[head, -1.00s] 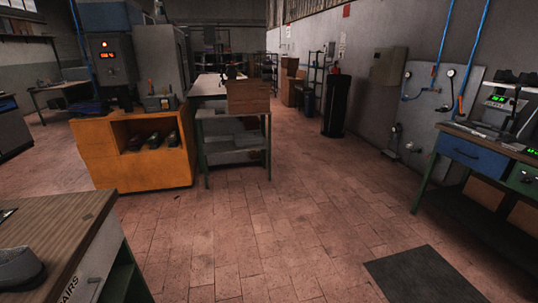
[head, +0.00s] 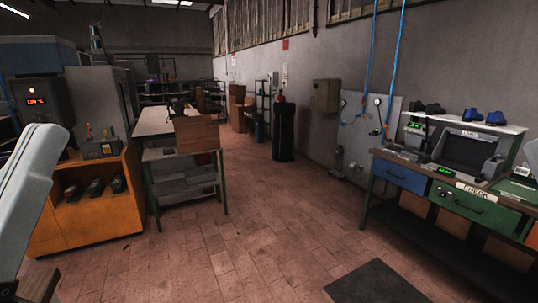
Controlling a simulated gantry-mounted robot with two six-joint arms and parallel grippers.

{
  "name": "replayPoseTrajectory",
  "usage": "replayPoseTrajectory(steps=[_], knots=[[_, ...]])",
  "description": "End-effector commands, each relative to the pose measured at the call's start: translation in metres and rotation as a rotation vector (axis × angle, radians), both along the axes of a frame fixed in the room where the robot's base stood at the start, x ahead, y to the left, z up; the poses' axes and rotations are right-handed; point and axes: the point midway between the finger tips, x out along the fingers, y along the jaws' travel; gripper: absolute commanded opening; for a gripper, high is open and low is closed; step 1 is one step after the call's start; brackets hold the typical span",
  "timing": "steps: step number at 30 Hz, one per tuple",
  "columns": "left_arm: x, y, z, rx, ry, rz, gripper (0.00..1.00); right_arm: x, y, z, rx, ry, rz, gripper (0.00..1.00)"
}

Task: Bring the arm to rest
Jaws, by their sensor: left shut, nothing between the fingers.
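A light grey part of my left arm (head: 28,190) stands tilted at the left edge of the head view. It covers part of the orange cabinet. I cannot make out the fingertips of my left gripper there, and I see nothing held. A small pale piece that may belong to my right arm shows at the far right edge. My right gripper is not in view.
An orange cabinet (head: 118,220) with dark shoes on its shelf and a green-legged table (head: 180,165) stand at left. A check bench (head: 400,172) with blue and green drawers stands at right. A dark mat (head: 378,284) lies on the open tiled floor between them.

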Motion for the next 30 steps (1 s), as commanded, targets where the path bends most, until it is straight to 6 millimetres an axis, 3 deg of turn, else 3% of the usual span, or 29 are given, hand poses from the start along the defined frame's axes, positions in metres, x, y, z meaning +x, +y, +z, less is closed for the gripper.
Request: replayPoseTrajectory(steps=[1,8,21,25,30], knots=[[0.003,0.002,0.035,-0.005,0.007,0.005,0.00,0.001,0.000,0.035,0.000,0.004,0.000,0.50],[0.003,0.003,0.125,-0.003,0.009,0.012,0.00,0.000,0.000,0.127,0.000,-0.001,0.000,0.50],[0.004,0.003,0.337,-0.004,0.010,0.015,0.00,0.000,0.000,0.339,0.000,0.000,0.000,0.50],[0.004,0.003,0.371,-0.003,0.010,0.015,0.00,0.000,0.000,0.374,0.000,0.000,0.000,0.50],[0.004,0.003,0.380,-0.003,0.010,0.015,0.00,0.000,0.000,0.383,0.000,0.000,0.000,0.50]])
